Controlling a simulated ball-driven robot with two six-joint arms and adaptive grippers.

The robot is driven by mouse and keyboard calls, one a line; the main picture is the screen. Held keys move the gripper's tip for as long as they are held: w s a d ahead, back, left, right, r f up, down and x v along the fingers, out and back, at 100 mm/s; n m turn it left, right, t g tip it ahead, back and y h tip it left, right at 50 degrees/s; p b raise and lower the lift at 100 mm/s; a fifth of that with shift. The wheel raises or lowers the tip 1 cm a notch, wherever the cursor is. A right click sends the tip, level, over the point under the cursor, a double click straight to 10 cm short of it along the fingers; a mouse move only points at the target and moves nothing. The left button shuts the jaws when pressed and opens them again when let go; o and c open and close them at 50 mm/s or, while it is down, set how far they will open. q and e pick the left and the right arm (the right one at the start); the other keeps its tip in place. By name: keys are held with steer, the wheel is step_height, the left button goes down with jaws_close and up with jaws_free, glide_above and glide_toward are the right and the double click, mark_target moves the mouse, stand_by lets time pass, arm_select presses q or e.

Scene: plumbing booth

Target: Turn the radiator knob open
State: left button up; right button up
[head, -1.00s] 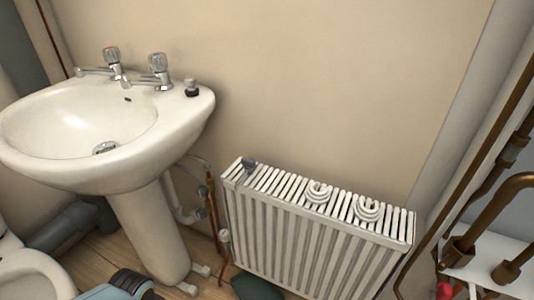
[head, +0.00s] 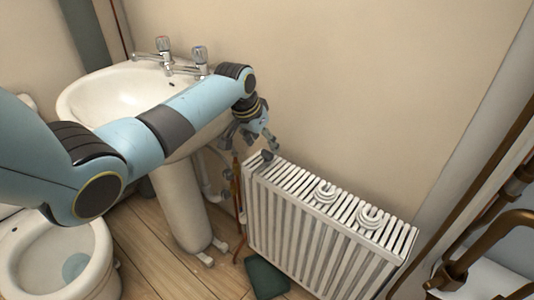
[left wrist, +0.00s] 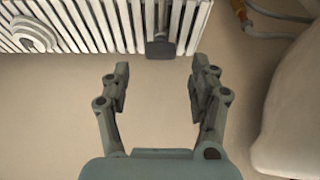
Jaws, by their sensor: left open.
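The dark grey radiator knob (head: 267,155) sits at the left end of the top of the white ribbed radiator (head: 318,232). In the left wrist view the knob (left wrist: 160,48) shows at the radiator's edge, ahead of the gap between my fingers. My left gripper (head: 250,142) is open and empty, close to the knob at the radiator's upper left corner. In the left wrist view my left gripper (left wrist: 160,76) has nothing between its fingertips, and the knob lies just beyond them. I cannot tell the knob's turned position. My right gripper is not in view.
A white sink (head: 100,98) with two taps stands left of the radiator, behind my left arm. Two white coils (head: 370,216) lie on the radiator top. Copper pipes (head: 500,235) stand at the right, a toilet (head: 30,262) at lower left. The wall above the radiator is bare.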

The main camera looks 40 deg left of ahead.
mark_target(267, 152)
arm_select(q)
steer(key=b+x, duration=0.1)
steer(key=x, duration=0.3)
steer(key=shift+w+f, duration=0.1)
steer(key=shift+f, duration=0.05)
steer(key=c, duration=1.2)
steer(key=shift+o, duration=0.2)
